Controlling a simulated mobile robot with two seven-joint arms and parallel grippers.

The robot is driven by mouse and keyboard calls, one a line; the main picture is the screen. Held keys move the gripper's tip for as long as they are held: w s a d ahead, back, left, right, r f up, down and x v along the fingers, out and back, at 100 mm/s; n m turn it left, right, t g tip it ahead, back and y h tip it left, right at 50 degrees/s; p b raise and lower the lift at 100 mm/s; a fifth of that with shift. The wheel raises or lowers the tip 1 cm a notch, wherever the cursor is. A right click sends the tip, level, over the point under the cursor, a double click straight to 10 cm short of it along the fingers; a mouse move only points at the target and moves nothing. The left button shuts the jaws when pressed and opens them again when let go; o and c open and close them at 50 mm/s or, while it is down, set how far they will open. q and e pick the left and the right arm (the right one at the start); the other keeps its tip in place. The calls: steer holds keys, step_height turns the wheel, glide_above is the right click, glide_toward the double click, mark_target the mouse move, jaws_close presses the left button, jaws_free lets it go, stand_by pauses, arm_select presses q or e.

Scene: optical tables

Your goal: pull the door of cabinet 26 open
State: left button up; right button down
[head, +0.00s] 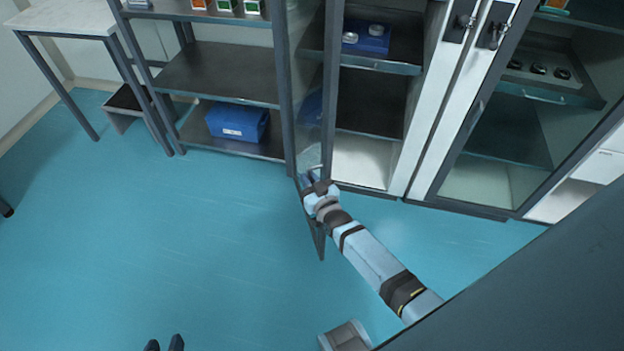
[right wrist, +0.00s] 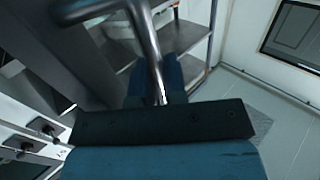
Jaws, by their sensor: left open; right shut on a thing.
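The cabinet (head: 365,162) stands with its front open and its shelves showing. Its glass door with a dark frame (head: 318,240) stands out from the front and is seen nearly edge-on. No number is readable. My right gripper (head: 310,180) is at the door, shut on its handle. In the right wrist view the metal handle bar (right wrist: 146,45) runs down between the fingers of the gripper (right wrist: 157,78). My left gripper (head: 165,343) is open and empty at the bottom edge, over the floor, away from the cabinet.
An open shelf rack with a blue bin (head: 238,122) stands left of the cabinet. A second glass-door cabinet (head: 515,135) with black latches stands to the right. A light-topped table (head: 65,17) is at the far left. The blue-green floor (head: 180,240) in front is clear.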

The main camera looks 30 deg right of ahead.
steer(key=shift+w+a, duration=0.1)
steer(key=shift+a, duration=0.15)
stand_by(0.4)
steer(key=c, duration=1.2)
jaws_free()
steer(key=s, duration=1.4)
steer(key=shift+a+p, duration=0.2)
steer(key=shift+p, duration=0.15)
